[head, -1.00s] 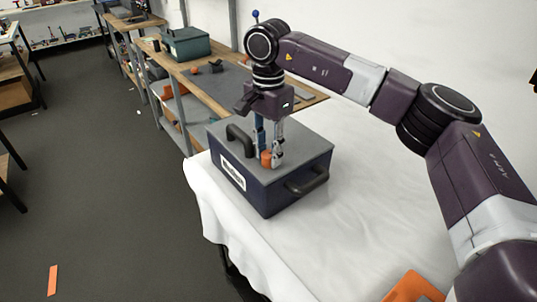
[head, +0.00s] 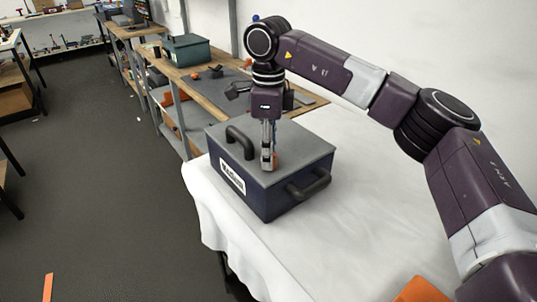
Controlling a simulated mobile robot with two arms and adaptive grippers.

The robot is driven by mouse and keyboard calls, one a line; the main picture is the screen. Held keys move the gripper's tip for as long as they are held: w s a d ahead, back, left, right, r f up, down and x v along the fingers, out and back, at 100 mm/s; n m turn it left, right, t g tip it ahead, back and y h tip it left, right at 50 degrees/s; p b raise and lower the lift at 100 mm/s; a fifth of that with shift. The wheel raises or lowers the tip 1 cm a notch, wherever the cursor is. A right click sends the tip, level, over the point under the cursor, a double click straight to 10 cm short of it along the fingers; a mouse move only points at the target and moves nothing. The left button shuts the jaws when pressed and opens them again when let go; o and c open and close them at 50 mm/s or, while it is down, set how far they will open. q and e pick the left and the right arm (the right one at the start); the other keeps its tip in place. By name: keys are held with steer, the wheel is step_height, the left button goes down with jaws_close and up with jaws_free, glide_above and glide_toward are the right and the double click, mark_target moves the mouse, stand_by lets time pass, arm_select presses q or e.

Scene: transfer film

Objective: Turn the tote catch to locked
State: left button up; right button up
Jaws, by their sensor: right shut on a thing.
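The tote (head: 262,207) is a dark blue box with a grey lid, black handles and a white label. It stands on a white-covered table in the middle of the head view. The orange catch (head: 275,158) is on top of the lid. My right gripper (head: 268,165) points straight down and is shut on the catch. Its fingers hide most of the catch, so its exact angle is hard to tell. My left gripper is not in view.
The white-covered table (head: 350,215) has free room right of the tote. An orange object (head: 421,290) lies at its near edge. Behind stands a wooden bench (head: 302,104) with a green box (head: 187,49). Open floor lies to the left.

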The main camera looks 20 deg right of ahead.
steer(key=shift+m, duration=1.1)
steer(key=o, duration=0.9)
steer(key=shift+c, duration=0.2)
steer(key=shift+d, duration=0.1)
steer(key=shift+r, duration=0.1)
step_height(320, 180, up, 12)
